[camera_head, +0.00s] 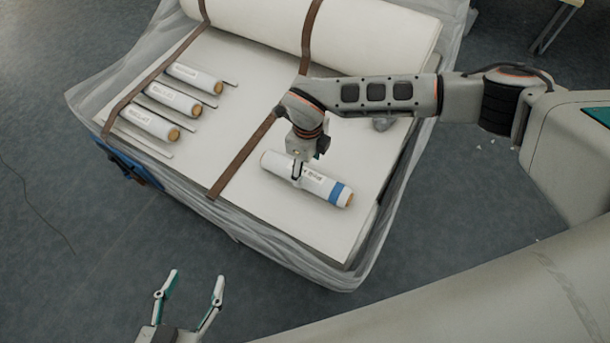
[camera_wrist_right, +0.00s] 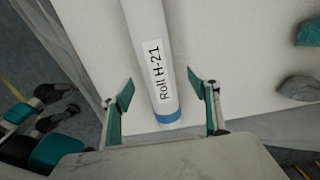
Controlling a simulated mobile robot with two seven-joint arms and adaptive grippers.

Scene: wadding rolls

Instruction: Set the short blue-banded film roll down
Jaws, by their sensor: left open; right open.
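The short film roll (camera_head: 318,184), white with a blue band and brown core end, lies on the white top of the wrapped stack, right of the middle strap. In the right wrist view the roll (camera_wrist_right: 146,45) carries a label reading "Roll H-21", with the blue band near the gripper. My right gripper (camera_head: 298,178) is above the roll. In its wrist view my right gripper (camera_wrist_right: 160,98) is open, one finger on each side of the roll with gaps visible. My left gripper (camera_head: 197,277) is open and empty, low in the head view, away from the stack.
Several similar rolls without blue bands, such as one roll (camera_head: 173,98), lie at the left between thin strips. A large white roll (camera_head: 350,35) lies at the back. Brown straps (camera_head: 243,155) cross the top. Grey lumps (camera_wrist_right: 300,88) lie to the right.

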